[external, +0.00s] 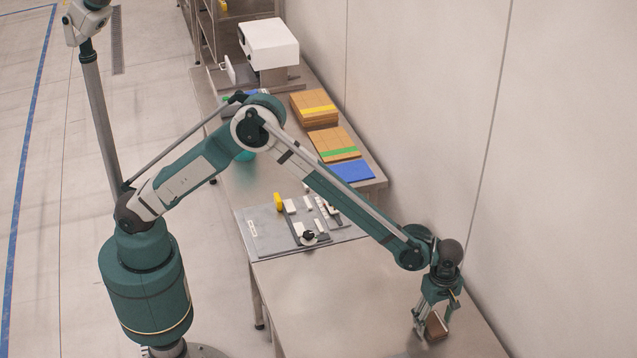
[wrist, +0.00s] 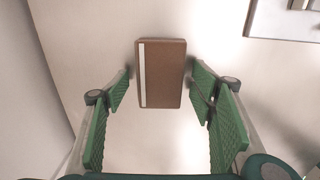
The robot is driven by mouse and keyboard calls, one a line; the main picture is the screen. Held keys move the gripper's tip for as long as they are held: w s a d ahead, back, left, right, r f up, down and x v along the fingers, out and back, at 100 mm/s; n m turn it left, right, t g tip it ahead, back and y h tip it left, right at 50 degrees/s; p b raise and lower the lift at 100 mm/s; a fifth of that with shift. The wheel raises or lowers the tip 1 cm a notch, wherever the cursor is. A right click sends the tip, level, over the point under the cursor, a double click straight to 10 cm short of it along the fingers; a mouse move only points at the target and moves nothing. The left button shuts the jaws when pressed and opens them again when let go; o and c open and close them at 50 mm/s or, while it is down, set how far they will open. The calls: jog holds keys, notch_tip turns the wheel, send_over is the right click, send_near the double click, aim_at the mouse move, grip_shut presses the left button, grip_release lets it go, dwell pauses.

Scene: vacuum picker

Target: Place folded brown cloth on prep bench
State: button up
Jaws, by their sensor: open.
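The folded brown cloth (wrist: 163,75) is a brown block with a white stripe along its left side in the wrist view. In the external view the cloth (external: 436,327) is at the near end of the bench, partly behind my fingers. My gripper (wrist: 160,85) is open, with its green fingers on either side of the cloth and a gap on both sides. In the external view my gripper (external: 431,315) points down at the cloth. The cloth appears to rest on the prep bench (external: 330,300), a long metal surface; exact contact is hard to tell.
A grey board (external: 265,235) with small white parts and a yellow piece lies mid-bench. Stacked brown boxes (external: 315,110), a blue flat item (external: 351,172) and a white machine (external: 268,45) stand farther back. A wall runs along the right. The bench between board and cloth is clear.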

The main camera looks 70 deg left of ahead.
aim_at(433, 322)
notch_tip(433, 322, up, 12)
jog(key=shift+p, duration=0.4)
jog(key=shift+r, duration=0.1)
dwell(0.4)
jog(key=shift+a, duration=0.1)
jog(key=s+a+r+m+t, duration=0.1)
jog(key=s+a+r+m, duration=0.3)
jog(key=a+r, duration=0.5)
jog(key=s+a+r+m+t+h, duration=0.15)
jog(key=s+a+r, duration=0.45)
jog(key=a, duration=0.6)
jog(key=s+a+r+m+t+y, duration=0.1)
jog(key=s+a+r+m, duration=0.25)
jog(key=a+r, duration=0.55)
jog(key=s+a+f+m+t, duration=0.2)
jog(key=s+a+m, duration=0.2)
jog(key=s+a, duration=0.6)
jog(key=s+a+f+m+t, duration=0.1)
jog(key=s+a+f+m, duration=0.2)
jog(key=s+a, duration=0.8)
jog(key=shift+s+m+t, duration=0.35)
jog(key=shift+s+m, duration=0.65)
jog(key=shift+s, duration=2.35)
